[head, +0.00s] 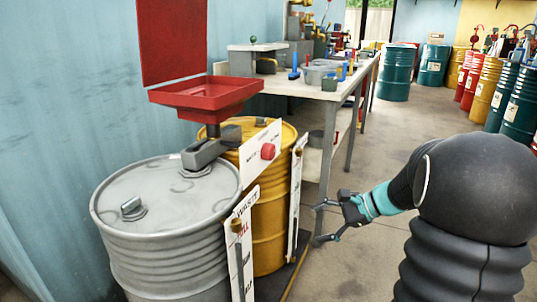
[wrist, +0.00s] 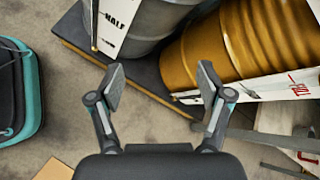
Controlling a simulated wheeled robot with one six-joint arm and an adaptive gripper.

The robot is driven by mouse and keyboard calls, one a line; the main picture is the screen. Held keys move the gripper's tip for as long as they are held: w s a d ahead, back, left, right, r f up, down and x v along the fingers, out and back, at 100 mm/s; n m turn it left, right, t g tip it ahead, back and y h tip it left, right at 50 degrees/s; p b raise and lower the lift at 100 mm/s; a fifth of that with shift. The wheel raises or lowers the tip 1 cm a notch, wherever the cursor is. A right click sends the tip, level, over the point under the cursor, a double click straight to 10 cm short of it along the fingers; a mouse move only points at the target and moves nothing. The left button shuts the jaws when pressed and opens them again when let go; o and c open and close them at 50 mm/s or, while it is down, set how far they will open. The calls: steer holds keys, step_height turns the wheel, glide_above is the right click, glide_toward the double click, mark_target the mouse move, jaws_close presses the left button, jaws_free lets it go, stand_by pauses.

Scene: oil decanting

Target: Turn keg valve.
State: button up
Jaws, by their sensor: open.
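A grey drum (head: 160,240) stands in front at the left, with a yellow drum (head: 268,225) behind it. A grey valve body (head: 205,150) sits between their tops, under a red tray (head: 207,95). A round red knob (head: 268,151) is on a white sign panel beside it; I cannot tell which part is the keg valve's handle. My gripper (head: 321,222) is open and empty, to the right of the drums and lower than the knob, touching nothing. In the wrist view my open gripper (wrist: 160,80) points at the floor and drum bases; no valve shows there.
A white level sign (head: 243,235) stands on the grey drum's front. The drums stand on a dark low platform (wrist: 140,85). A workbench (head: 310,85) with tools is behind. Several coloured drums line the far right. The floor (head: 350,270) right of the drums is clear.

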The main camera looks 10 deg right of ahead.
steer(key=w+d+r+m+t+y, duration=0.2)
steer(key=w+r+m+t, duration=0.1)
steer(key=w+r, duration=0.25)
steer(key=m+t+y, duration=0.2)
steer(key=m+y, duration=0.1)
glide_toward(273, 153)
steer(key=x, duration=0.9)
steer(key=shift+w+a+p, duration=0.15)
steer(key=shift+p, duration=0.15)
steer(key=c, duration=1.2)
